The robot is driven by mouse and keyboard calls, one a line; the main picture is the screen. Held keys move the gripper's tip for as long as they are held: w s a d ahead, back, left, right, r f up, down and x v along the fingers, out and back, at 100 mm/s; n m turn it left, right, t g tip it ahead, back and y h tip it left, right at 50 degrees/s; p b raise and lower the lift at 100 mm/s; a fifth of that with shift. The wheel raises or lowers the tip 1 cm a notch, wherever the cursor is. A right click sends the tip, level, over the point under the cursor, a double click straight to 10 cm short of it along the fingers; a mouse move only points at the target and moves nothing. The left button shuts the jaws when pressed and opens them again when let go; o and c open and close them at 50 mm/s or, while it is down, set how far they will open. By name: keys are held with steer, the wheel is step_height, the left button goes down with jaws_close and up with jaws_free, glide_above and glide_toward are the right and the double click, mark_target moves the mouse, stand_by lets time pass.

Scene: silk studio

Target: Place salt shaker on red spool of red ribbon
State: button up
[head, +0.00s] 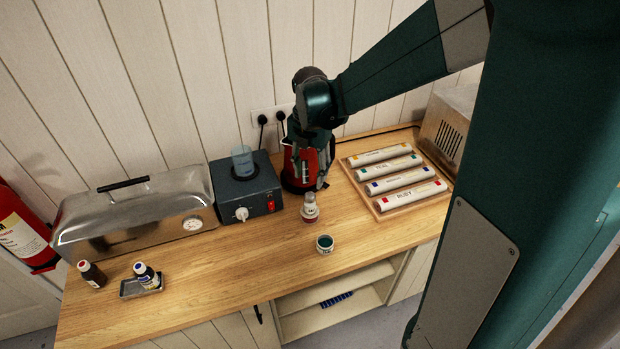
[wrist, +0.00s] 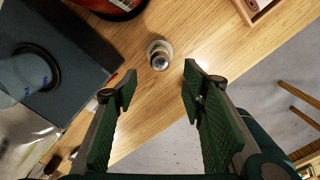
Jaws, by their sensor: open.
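The salt shaker (head: 310,200), small and pale with a metal top, stands upright near the middle of the counter in the head view. A low round piece with a red band, seemingly the red spool of ribbon (head: 310,217), shows directly under it, and the shaker appears to rest on it. From above in the wrist view, the shaker (wrist: 160,57) hides most of what is beneath. My gripper (wrist: 159,84) is open and empty. The shaker shows just beyond the gap between its fingertips, with no finger touching it. In the head view the gripper is partly hidden against a red kettle.
A teal-banded round spool or pot (head: 325,245) stands close in front. The red kettle (head: 293,175) is just behind, the dark burner box (head: 240,190) left, and a wooden tray (head: 382,209) of labelled rolls right.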

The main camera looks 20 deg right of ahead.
steer(key=shift+r, duration=0.2)
stand_by(0.6)
steer(key=s+a+r+m+t, duration=0.2)
steer(key=s+r+m, duration=0.4)
steer(key=s+m, duration=0.5)
steer(key=s+a+r+m+t, duration=0.2)
steer(key=s+r+m+t, duration=0.3)
steer(key=s+m, duration=0.6)
steer(key=m, duration=0.5)
steer(key=shift+r, duration=0.4)
